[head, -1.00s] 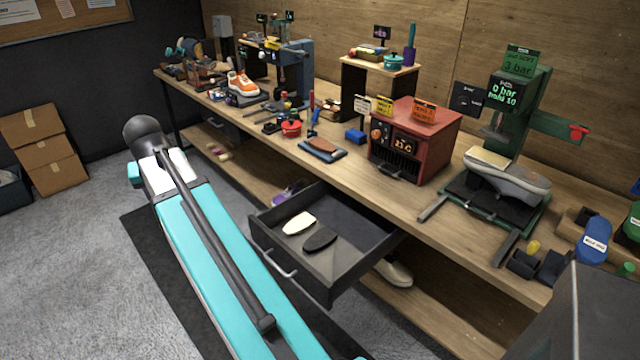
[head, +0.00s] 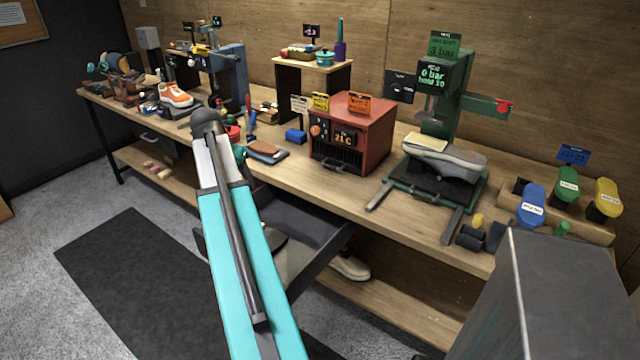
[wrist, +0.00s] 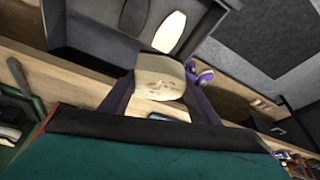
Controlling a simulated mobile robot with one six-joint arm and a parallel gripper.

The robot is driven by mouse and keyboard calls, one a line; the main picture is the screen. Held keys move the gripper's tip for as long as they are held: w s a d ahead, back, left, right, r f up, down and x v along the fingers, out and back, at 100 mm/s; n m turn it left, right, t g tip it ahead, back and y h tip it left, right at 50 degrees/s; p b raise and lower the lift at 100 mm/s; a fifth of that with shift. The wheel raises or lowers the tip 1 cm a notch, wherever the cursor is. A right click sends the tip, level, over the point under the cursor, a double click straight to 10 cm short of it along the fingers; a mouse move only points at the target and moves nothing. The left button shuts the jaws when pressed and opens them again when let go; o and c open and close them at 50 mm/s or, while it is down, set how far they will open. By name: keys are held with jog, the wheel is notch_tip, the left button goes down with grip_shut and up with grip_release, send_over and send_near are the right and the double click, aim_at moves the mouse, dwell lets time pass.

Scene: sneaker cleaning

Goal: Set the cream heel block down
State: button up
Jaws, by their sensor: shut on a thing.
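The cream heel block (wrist: 160,82) is between the fingers of my gripper (wrist: 160,90) in the wrist view. It is pale, with small brown marks on its face. My gripper is shut on it and holds it over the bench edge, near the open dark drawer (wrist: 98,45). In the head view my arm hides both the gripper and the block. The open drawer (head: 338,250) is partly covered by my arm there. A cream insole (wrist: 169,31) and a dark insole (wrist: 134,14) lie in the drawer in the wrist view.
A grey sneaker (head: 455,160) with a cream piece on top sits in the green press (head: 450,95). A red heater box (head: 352,135) and a brown sole on a blue mat (head: 265,152) stand on the bench. Bare wood (head: 305,165) shows in front of the heater.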

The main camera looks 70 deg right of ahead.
jog(key=s+d+f+m+g+b, duration=0.1)
jog(key=s+d+m, duration=0.3)
jog(key=s+d, duration=0.5)
jog(key=s+f, duration=0.1)
jog(key=s, duration=0.1)
jog(key=shift+s+d+f+g, duration=0.25)
jog(key=shift+s+d+g, duration=0.05)
jog(key=shift+d, duration=0.1)
jog(key=s+d+p, duration=0.1)
jog(key=s+d, duration=0.1)
jog(key=d, duration=0.2)
jog(key=s+d+f, duration=0.1)
jog(key=s+d, duration=0.1)
jog(key=d, duration=0.3)
jog(key=s+d+p, duration=0.1)
jog(key=s+d, duration=0.1)
jog(key=d, duration=0.2)
jog(key=shift+d+f+p, duration=0.15)
jog(key=shift+f+p, duration=0.05)
jog(key=shift+p, duration=0.1)
jog(key=shift+d, duration=0.15)
jog(key=shift+s+d, duration=0.15)
jog(key=shift+d, duration=0.15)
jog(key=shift+s+d+f, duration=0.1)
jog(key=shift+d+f, duration=0.05)
jog(key=shift+d, duration=0.1)
jog(key=shift+a+f+p, duration=0.1)
jog(key=shift+f+p, duration=0.6)
jog(key=shift+f, duration=0.95)
jog(key=shift+f, duration=0.1)
